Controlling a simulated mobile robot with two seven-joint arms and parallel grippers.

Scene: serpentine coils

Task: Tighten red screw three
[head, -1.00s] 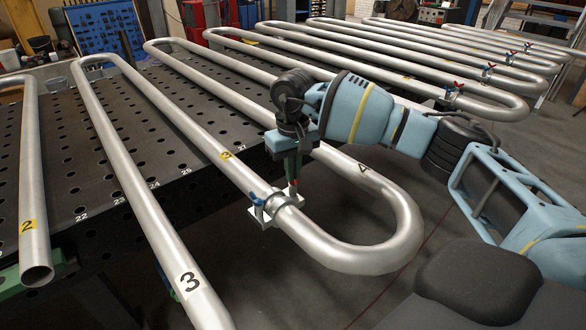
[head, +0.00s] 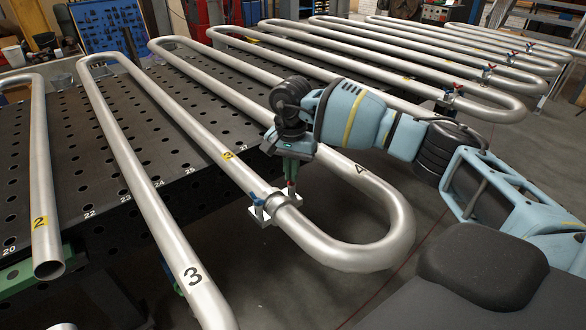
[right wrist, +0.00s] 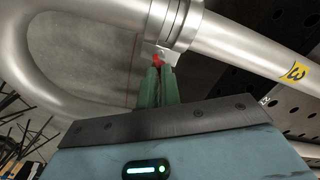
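The red screw (head: 291,184) stands on a pipe clamp (head: 272,205) around the pipe with a yellow number 3 label (head: 228,155). My right gripper (head: 290,176) points down at the screw from above, its green fingers close together. In the right wrist view the red screw (right wrist: 157,61) shows at the fingertips (right wrist: 157,72), and the fingers look shut on it. The fingers hide part of the screw. My left gripper is in neither view.
A blue handle (head: 257,203) sits on the clamp's left side. The pipe bends round to a run marked 4 (head: 360,169). Other coils with red screws (head: 458,88) stand further back. A dark perforated table (head: 120,165) lies beneath. Floor at the lower middle is clear.

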